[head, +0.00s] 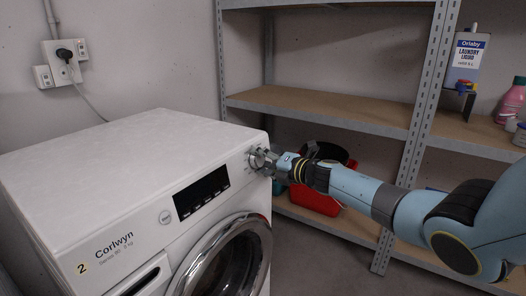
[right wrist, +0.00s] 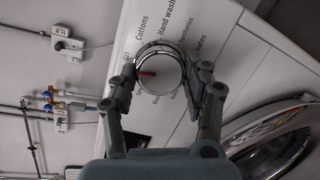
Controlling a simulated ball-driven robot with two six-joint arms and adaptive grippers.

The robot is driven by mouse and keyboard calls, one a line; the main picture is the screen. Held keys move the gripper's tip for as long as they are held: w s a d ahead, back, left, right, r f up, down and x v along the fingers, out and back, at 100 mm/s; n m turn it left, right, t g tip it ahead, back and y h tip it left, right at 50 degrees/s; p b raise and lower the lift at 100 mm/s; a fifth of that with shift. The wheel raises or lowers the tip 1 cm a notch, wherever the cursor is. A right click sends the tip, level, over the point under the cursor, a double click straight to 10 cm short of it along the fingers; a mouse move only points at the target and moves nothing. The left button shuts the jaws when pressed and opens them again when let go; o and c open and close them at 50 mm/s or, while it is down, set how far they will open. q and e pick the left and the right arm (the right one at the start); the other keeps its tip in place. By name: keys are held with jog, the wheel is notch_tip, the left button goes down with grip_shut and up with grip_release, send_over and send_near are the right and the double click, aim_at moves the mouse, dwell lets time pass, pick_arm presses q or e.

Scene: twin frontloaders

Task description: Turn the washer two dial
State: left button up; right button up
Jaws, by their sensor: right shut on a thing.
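The washer (head: 130,160) is white, marked with a yellow "2" label and the name Corlwyn, and stands at the left in the head view. Its dial (right wrist: 158,72) is a round silver knob with a red pointer mark, ringed by printed programme names such as Cottons and Hand wash. In the right wrist view the dial sits between the two fingers of my right gripper (right wrist: 163,85), which is shut on it. In the head view my right gripper (head: 268,162) reaches the washer's front from the right and partly hides the dial. My left gripper is not in view.
The washer's round door (head: 228,262) is below the dial and a dark display (head: 201,193) is beside it. Metal shelving (head: 330,110) stands behind my right arm, with a red container (head: 316,201) low down and a laundry liquid container (head: 468,62) higher up.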

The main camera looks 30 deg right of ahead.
jog(key=shift+m+p, duration=0.9)
jog(key=shift+m, duration=0.2)
jog(key=o, duration=1.2)
jog(key=shift+c, duration=0.2)
jog(key=v, duration=1.2)
jog(key=shift+r, duration=0.25)
jog(key=shift+d, duration=0.1)
